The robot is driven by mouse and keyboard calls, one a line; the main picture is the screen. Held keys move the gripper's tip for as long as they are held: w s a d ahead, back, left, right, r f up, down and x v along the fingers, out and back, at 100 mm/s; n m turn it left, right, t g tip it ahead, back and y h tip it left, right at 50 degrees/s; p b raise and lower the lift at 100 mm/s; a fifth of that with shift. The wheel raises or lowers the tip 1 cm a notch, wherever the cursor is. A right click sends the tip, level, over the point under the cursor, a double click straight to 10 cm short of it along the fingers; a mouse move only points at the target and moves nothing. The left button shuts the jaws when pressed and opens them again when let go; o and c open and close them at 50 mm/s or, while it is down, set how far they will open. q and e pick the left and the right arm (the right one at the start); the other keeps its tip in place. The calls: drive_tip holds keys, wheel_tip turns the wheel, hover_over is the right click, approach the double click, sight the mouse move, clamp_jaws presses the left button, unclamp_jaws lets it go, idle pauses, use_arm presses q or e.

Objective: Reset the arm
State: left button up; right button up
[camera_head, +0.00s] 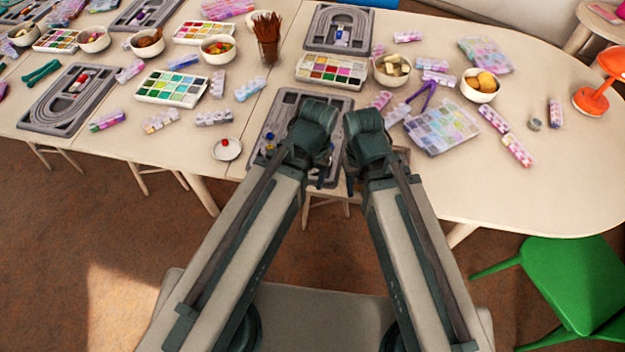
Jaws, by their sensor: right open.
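My two arms reach up from the bottom of the head view, folded close together at the table's front edge. My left gripper (322,176) hangs small and dark beside the wrist, and its jaws are too hidden to read. My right gripper (351,183) is just to its right, open, with nothing seen in it. Behind them lies a grey bead board (287,103) with curved grooves and a blue bead (270,136) at its left side. My arms hide much of this board's right part.
The pale table (510,190) carries bead trays (172,88), bowls (481,88), a cup of brown sticks (266,45) and several bead tubes. A small white dish (227,149) holds a red bead. A green chair (570,285) stands at lower right. The table's right front is clear.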

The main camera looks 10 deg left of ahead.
use_arm(q)
drive_tip(key=shift+s+d+m, duration=0.45)
drive_tip(key=shift+m, duration=0.15)
drive_tip(key=shift+r+p, duration=0.3)
